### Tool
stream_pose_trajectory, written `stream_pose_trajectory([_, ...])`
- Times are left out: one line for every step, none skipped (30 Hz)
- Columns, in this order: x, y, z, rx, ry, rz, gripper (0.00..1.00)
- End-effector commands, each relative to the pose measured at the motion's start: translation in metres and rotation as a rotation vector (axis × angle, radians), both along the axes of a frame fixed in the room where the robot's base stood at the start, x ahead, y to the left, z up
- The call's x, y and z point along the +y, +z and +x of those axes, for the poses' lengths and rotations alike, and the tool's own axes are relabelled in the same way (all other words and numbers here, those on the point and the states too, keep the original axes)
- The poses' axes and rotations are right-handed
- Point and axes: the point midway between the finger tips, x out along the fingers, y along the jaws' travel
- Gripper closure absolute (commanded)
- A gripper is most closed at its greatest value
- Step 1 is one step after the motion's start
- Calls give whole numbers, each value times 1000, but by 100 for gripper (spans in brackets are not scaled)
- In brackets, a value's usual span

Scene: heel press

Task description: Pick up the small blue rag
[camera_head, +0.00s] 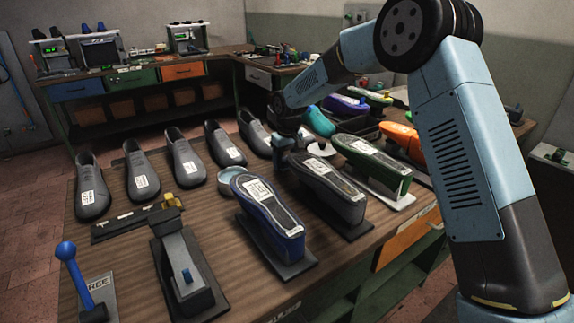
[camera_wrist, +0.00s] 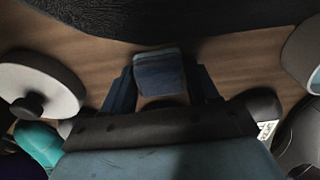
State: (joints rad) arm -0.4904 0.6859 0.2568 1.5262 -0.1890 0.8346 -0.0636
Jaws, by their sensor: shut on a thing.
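The small blue rag (camera_wrist: 160,70) shows in the wrist view as a folded, square blue cloth between the two dark blue fingers of my gripper (camera_wrist: 162,88). My gripper is shut on it. In the head view my gripper (camera_head: 281,152) is low over the wooden bench, behind the black shoe device and between a round bluish dish and a white round lid. The rag cannot be made out clearly in the head view. Whether it touches the bench top is hard to tell.
A black shoe device (camera_head: 325,185) stands close in front of my gripper. The white knobbed lid (camera_head: 320,148) is just right, the dish (camera_head: 234,178) to the left. Several grey shoes (camera_head: 142,180) line the back left. A blue device (camera_head: 268,215) stands in front.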

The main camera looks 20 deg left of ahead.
Motion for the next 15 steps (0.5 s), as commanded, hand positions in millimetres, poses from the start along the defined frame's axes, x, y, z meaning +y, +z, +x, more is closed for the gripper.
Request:
stream_pose_trajectory([0, 0, 0, 0, 0, 0, 68])
stream_pose_trajectory([0, 0, 0, 0, 0, 0, 70])
stream_pose_trajectory([0, 0, 0, 0, 0, 0, 75])
stream_pose_trajectory([0, 0, 0, 0, 0, 0, 75])
stream_pose_trajectory([0, 0, 0, 0, 0, 0, 75])
stream_pose_trajectory([0, 0, 0, 0, 0, 0, 75])
stream_pose_trajectory([0, 0, 0, 0, 0, 0, 75])
stream_pose_trajectory([0, 1, 0, -1, 0, 1, 75])
stream_pose_trajectory([0, 2, 0, -1, 0, 1, 75])
stream_pose_trajectory([0, 4, 0, -1, 0, 2, 75])
stream_pose_trajectory([0, 6, 1, -2, 0, 1, 75])
stream_pose_trajectory([0, 10, 1, -3, 0, 2, 75])
stream_pose_trajectory([0, 14, 1, -3, 0, 2, 75])
stream_pose_trajectory([0, 19, 1, -3, 0, 2, 75])
stream_pose_trajectory([0, 25, 1, -3, 0, 2, 75])
